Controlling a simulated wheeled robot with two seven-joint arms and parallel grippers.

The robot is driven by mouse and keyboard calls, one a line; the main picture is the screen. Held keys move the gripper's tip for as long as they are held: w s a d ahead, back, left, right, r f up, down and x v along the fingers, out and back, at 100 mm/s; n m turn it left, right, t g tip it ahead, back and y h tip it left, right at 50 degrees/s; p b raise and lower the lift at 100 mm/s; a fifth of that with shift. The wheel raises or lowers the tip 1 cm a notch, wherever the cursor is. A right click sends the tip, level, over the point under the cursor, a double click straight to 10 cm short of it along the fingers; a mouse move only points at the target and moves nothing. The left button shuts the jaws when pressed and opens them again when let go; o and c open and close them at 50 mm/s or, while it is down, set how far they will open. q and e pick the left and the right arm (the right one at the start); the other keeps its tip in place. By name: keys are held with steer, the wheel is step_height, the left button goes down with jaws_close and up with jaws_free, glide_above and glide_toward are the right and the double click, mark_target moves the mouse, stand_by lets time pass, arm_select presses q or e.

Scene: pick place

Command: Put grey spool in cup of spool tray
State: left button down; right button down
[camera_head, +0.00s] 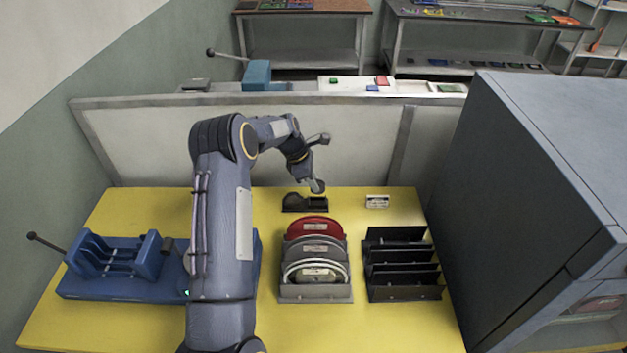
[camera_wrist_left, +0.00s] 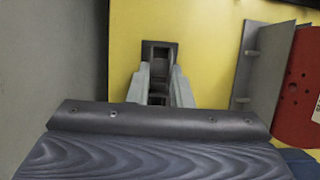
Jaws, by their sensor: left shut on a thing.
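The spool tray (camera_head: 305,204) is a small dark holder at the back middle of the yellow table, with a rounded part at its left. It also shows in the wrist view (camera_wrist_left: 158,47) beyond the fingertips. My left gripper (camera_head: 314,183) reaches over from the left and points down just above the tray. It is shut on a small grey rounded piece, which looks like the grey spool (camera_head: 319,187). In the wrist view the fingers (camera_wrist_left: 158,88) are close together, and the spool is hard to make out between them. My right gripper is not in view.
A rack (camera_head: 316,293) with red and grey discs stands in front of the tray. An empty black slotted rack (camera_head: 403,293) is to its right. A small white label block (camera_head: 377,201) sits behind that. A large grey cabinet (camera_head: 540,170) bounds the right, a low partition (camera_head: 350,140) the back.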

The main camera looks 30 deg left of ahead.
arm_select(q)
steer(key=shift+a+f, duration=0.1)
steer(key=shift+f, duration=0.3)
steer(key=shift+f, duration=0.25)
steer(key=shift+f+b, duration=0.8)
steer(key=shift+f, duration=0.25)
steer(key=shift+f, duration=0.15)
steer(key=shift+f+b, duration=0.35)
steer(key=shift+f, duration=0.05)
steer(key=shift+f, duration=0.15)
